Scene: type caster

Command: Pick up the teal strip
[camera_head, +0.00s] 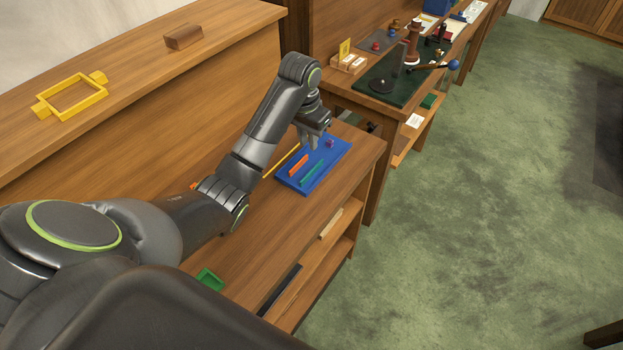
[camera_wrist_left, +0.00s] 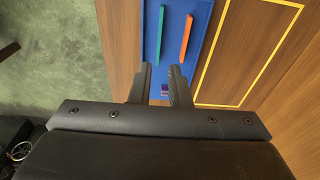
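The teal strip (camera_head: 312,172) lies on a blue tray (camera_head: 289,185) on the wooden shelf top, beside a shorter orange strip (camera_head: 299,164). In the left wrist view the teal strip (camera_wrist_left: 160,34) is upper middle, left of the orange strip (camera_wrist_left: 187,36). My left gripper (camera_head: 311,146) is over the far part of the blue tray. Its two fingers (camera_wrist_left: 162,76) are apart with nothing held between them, short of the strips' near ends. A small purple piece (camera_head: 330,143) is on the tray near the fingers. My right gripper is out of view.
A thin yellow frame (camera_wrist_left: 250,50) lies beside the tray. A green piece (camera_head: 209,279) is at the near end of the shelf top. A larger yellow frame (camera_head: 70,97) and a brown block (camera_head: 183,36) rest on the higher ledge. A cluttered table (camera_head: 345,97) stands beyond.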

